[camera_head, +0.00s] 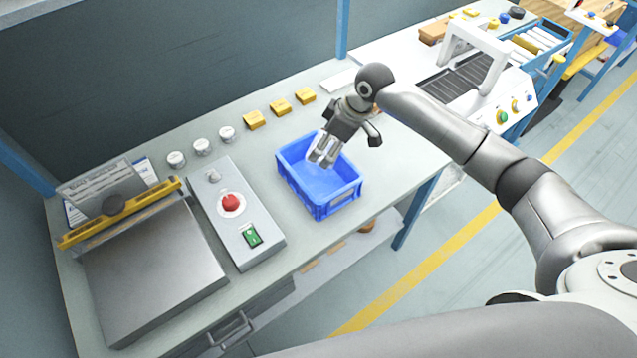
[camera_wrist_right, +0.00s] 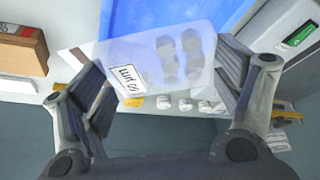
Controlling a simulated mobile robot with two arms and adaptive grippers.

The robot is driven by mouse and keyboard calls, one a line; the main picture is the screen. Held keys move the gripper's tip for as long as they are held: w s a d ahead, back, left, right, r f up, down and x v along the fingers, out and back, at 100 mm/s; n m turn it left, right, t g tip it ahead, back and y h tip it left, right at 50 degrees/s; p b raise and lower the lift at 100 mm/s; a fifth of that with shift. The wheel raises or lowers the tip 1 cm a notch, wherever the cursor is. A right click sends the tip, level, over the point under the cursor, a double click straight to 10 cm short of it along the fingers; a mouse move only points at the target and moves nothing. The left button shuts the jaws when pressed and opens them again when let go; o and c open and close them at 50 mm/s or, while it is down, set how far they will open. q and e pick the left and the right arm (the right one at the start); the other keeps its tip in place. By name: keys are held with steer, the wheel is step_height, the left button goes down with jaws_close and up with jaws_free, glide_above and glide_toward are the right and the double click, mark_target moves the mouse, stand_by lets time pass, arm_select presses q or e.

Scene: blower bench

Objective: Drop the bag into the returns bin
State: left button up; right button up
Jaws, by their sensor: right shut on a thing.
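A clear bag (camera_wrist_right: 155,65) with a white printed label and several greyish round pieces inside hangs between the fingers of my right gripper (camera_wrist_right: 162,72) in the wrist view. The right gripper (camera_head: 323,153) is shut on it, above the blue bin (camera_head: 318,200) in the head view. The bin is an open blue crate on the bench, and its blue inside also shows behind the bag in the wrist view (camera_wrist_right: 225,12). In the head view the bag is hard to make out against the bin. My left gripper is in neither view.
Left of the bin is a grey control box (camera_head: 235,215) with a red button. Behind stand several yellow blocks (camera_head: 279,107) and white round pieces (camera_head: 202,147). A metal plate machine (camera_head: 150,270) is far left; a white conveyor unit (camera_head: 480,75) is right.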

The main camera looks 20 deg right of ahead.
steer(key=o, duration=0.9)
steer(key=v, duration=1.2)
steer(key=shift+w, duration=0.1)
